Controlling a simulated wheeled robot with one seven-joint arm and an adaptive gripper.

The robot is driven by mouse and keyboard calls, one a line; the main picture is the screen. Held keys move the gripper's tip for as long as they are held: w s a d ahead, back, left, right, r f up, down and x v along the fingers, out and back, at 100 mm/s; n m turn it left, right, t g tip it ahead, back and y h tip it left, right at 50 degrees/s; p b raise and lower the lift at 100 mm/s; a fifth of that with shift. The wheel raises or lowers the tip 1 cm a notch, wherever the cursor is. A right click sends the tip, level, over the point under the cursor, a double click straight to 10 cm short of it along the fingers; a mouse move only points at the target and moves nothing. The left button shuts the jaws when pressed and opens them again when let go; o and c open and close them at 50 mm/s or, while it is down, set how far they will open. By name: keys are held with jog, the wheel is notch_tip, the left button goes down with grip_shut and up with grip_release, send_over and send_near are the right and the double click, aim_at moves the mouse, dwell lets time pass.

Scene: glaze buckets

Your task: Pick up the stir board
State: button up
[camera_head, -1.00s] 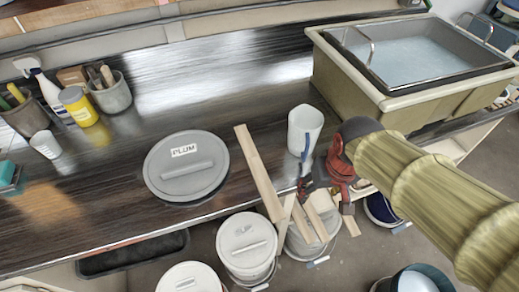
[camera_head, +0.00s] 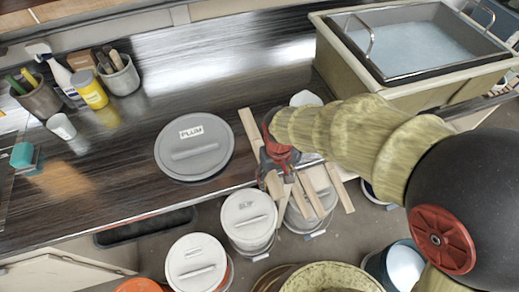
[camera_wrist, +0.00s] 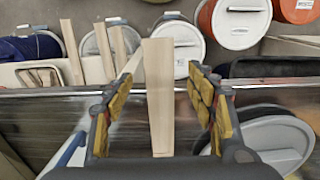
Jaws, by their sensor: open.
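In the wrist view the board (camera_wrist: 160,95) lies between the two fingers of my open gripper (camera_wrist: 160,104), with a gap on each side. I cannot tell how far the fingertips are above the bench.
A white jug (camera_head: 306,98) stands behind my arm, partly hidden. More wooden strips (camera_head: 311,194) rest at a bucket below the bench edge. Several lidded buckets (camera_head: 249,216) stand on the floor. A sink (camera_head: 415,50) is back right.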

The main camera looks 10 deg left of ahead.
aim_at(274, 184)
notch_tip(274, 184, down, 4)
jog(key=shift+w+r+b, duration=0.1)
jog(key=shift+r+b, duration=0.15)
jog(key=shift+b, duration=0.1)
jog(key=shift+r, duration=0.1)
jog(key=c, duration=0.3)
jog(key=c, duration=1.1)
grip_shut()
